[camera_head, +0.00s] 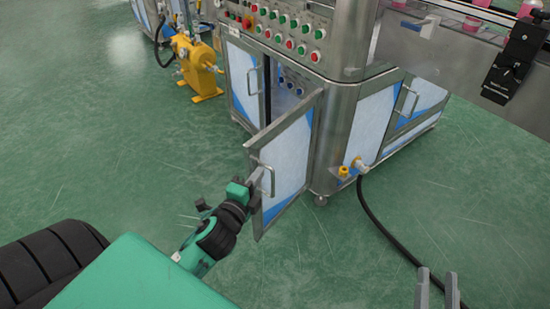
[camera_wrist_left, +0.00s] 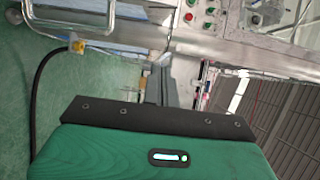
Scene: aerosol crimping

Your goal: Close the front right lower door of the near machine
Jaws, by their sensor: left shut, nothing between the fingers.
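The near machine (camera_head: 331,135) is a steel cabinet with a button panel above its lower doors. Its front right lower door (camera_head: 287,160), white and blue in a steel frame, stands open, swung outward from the cabinet. The door's handle (camera_head: 268,180) is on its free edge side. My left gripper (camera_head: 256,180) is shut and empty, right beside this handle at the door's outer face; I cannot tell whether it touches. The left wrist view shows steel machine parts beyond the gripper, with the door not clearly made out. My right gripper (camera_head: 437,289) is open and empty at the bottom right.
The front left door (camera_head: 243,82) is closed. A yellow device (camera_head: 199,68) stands left of the machine. A black hose (camera_head: 378,222) runs from a fitting at the machine's side across the floor. A conveyor (camera_head: 447,48) is at the upper right. The green floor (camera_head: 130,150) left of the door is clear.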

